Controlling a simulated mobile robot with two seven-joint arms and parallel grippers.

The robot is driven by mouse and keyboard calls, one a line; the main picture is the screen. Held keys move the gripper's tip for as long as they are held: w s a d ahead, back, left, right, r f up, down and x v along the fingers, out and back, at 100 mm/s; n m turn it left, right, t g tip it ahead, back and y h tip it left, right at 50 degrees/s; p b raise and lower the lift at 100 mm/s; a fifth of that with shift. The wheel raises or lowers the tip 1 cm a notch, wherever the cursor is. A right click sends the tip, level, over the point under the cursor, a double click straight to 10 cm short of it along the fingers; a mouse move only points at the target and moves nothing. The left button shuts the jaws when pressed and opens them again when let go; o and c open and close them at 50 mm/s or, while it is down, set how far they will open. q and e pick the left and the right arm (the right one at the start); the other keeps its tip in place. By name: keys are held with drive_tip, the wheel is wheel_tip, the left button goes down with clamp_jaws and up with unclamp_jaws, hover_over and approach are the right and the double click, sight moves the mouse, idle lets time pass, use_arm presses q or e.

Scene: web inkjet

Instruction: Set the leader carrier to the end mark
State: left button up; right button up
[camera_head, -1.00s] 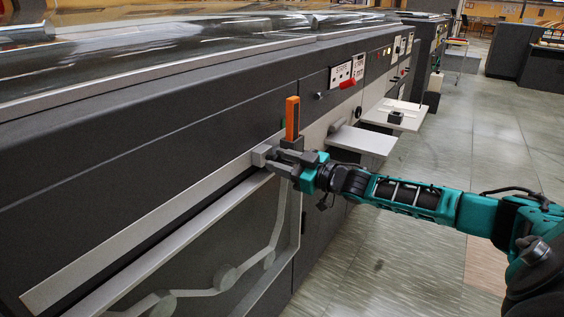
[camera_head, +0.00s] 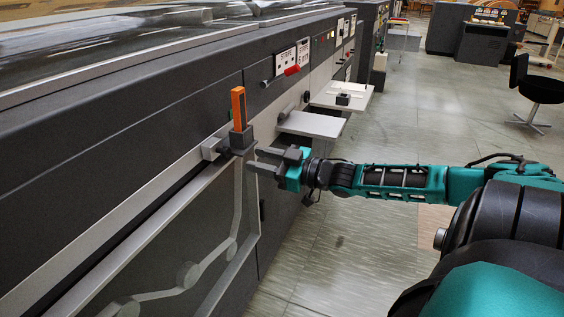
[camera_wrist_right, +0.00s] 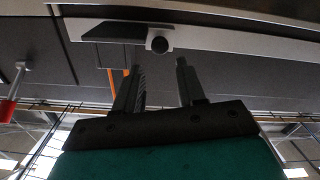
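The leader carrier is a dark block with an upright orange handle (camera_head: 239,108). It sits at the upper right end of the pale rail (camera_head: 120,218) along the machine's side, close beside a light grey block (camera_head: 211,148). My right gripper (camera_head: 254,159) is open and empty, just right of and below the carrier, with a small gap. The right wrist view shows its two spread fingers (camera_wrist_right: 158,75) with nothing between them; a bit of orange shows behind the left finger. I cannot make out a marked end line. My left gripper is not in view.
Right of the carrier, a white shelf (camera_head: 311,125) and another shelf (camera_head: 355,97) with a small dark object jut from the machine. A red lever (camera_head: 291,70) sits above. The floor at right is open, with a black chair (camera_head: 537,88) farther off.

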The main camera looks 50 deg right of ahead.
drive_tip(key=shift+p+v, duration=1.05)
drive_tip(key=shift+v, duration=1.4)
drive_tip(key=shift+f, duration=0.1)
drive_tip(key=s+a+f+m+g+h, duration=0.2)
drive_tip(key=s+a+f, duration=0.3)
drive_tip(key=a+f, duration=0.4)
drive_tip(key=s+a+f+m+g+h, duration=0.1)
drive_tip(key=s+a+f+g, duration=0.1)
drive_tip(key=s+a+f, duration=0.6)
drive_tip(key=a+f+m+g+h, duration=0.1)
drive_tip(key=a+f, duration=0.3)
drive_tip(key=a, duration=0.6)
drive_tip(key=shift+s+f+g, duration=0.35)
drive_tip(key=shift+f+g, duration=0.05)
drive_tip(key=shift+g, duration=0.2)
drive_tip(key=shift+d, duration=0.1)
